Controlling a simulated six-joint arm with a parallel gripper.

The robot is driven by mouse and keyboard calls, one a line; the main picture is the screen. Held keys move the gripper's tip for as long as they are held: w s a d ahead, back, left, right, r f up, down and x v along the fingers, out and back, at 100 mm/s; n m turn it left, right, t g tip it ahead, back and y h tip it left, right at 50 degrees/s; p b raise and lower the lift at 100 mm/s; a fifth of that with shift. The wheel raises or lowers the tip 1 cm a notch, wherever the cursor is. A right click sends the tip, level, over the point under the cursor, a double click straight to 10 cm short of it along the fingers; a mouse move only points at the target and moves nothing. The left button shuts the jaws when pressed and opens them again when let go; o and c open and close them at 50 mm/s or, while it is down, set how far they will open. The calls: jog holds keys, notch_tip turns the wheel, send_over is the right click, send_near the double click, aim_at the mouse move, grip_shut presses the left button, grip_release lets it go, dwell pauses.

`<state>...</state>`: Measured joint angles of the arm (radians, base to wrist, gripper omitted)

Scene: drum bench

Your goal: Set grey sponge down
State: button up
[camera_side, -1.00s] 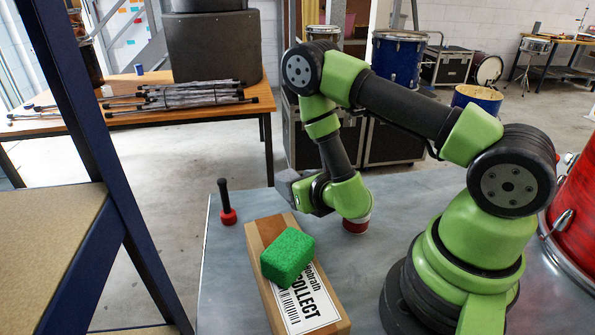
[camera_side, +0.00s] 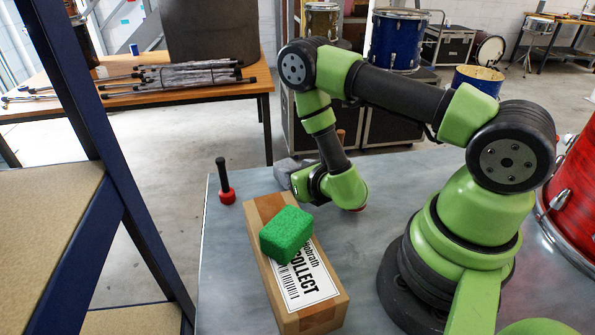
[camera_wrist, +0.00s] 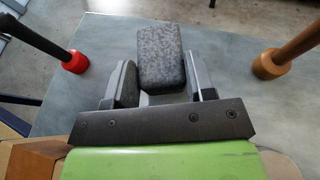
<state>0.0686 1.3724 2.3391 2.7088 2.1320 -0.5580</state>
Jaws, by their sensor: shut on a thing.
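The grey sponge (camera_wrist: 162,58) is a dark speckled block held between the two fingers of my gripper (camera_wrist: 161,82) in the wrist view. In the side view the grey sponge (camera_side: 284,172) shows at the far end of my gripper (camera_side: 298,180), just behind the cardboard box. My gripper is shut on it. It is low over the grey bench top (camera_side: 232,262); I cannot tell whether its underside touches the bench.
A black-handled peg with red base (camera_side: 226,182) stands left of the sponge. A brown peg (camera_wrist: 270,64) stands to the right. A cardboard box (camera_side: 322,318) with a green sponge (camera_side: 286,234) on it lies in front. A red drum (camera_side: 575,215) is far right.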

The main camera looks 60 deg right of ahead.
jog(key=shift+f, duration=0.45)
jog(key=o, duration=1)
